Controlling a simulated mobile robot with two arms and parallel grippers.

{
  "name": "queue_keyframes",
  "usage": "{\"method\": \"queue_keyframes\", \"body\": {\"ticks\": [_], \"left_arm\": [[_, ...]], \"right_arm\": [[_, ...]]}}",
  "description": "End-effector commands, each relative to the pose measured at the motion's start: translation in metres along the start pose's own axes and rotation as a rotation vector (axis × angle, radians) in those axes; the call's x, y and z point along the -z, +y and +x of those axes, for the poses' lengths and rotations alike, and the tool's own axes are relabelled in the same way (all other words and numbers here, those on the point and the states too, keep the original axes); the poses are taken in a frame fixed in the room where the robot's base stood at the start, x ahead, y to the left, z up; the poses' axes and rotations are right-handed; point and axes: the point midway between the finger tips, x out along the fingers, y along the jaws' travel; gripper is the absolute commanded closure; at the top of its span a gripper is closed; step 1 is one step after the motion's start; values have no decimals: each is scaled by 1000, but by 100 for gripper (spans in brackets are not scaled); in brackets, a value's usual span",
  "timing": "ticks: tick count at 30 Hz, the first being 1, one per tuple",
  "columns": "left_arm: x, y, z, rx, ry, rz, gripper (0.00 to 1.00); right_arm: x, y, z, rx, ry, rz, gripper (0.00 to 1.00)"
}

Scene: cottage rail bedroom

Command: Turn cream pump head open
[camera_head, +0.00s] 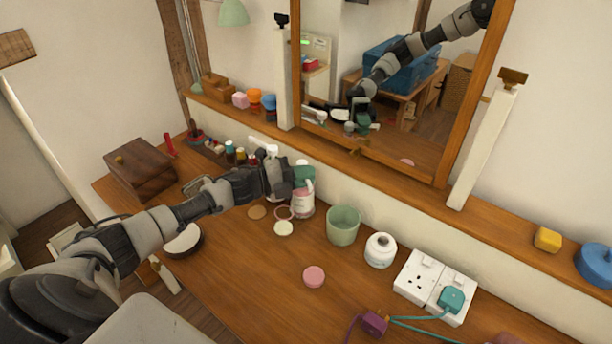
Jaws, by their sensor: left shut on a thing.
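The cream bottle (303,204), white with a pinkish label, stands upright on the wooden table below the mirror. My left gripper (292,177) reaches in from the left and is shut on the pump head. The fingers hide part of the head, so I cannot tell which way its spout points. The mirror (400,100) reflects my arm and the green head. My right gripper is not in view.
A green cup (343,225), a white round jar (380,250) and a socket block (435,285) stand to the right. A pink lid (314,277) lies in front. Small bottles (240,155) and a wooden box (140,168) are behind my arm.

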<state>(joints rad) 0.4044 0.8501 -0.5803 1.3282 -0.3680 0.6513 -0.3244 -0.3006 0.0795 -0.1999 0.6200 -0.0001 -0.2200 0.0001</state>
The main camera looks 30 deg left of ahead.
Motion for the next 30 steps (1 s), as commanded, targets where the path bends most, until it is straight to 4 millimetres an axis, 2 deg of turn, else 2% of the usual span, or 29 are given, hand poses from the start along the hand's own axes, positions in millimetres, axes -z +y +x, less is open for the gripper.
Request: {"method": "queue_keyframes", "body": {"ticks": [1, 2, 6, 7, 14, 18, 30], "left_arm": [[0, 0, 0, 0, -1, 0, 100], [0, 0, 0, 0, -1, 0, 84], [0, 0, 0, 0, -1, 0, 63], [0, 0, 0, 0, -1, 0, 61], [0, 0, 0, 1, -1, 0, 61], [0, 1, -8, 0, -2, 0, 61], [0, 3, -83, -4, -2, 0, 61]], "right_arm": [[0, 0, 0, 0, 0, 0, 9], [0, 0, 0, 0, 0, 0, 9], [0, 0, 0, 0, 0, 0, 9], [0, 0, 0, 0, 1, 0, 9], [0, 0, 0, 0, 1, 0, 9], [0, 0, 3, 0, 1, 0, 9], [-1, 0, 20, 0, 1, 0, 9]]}}
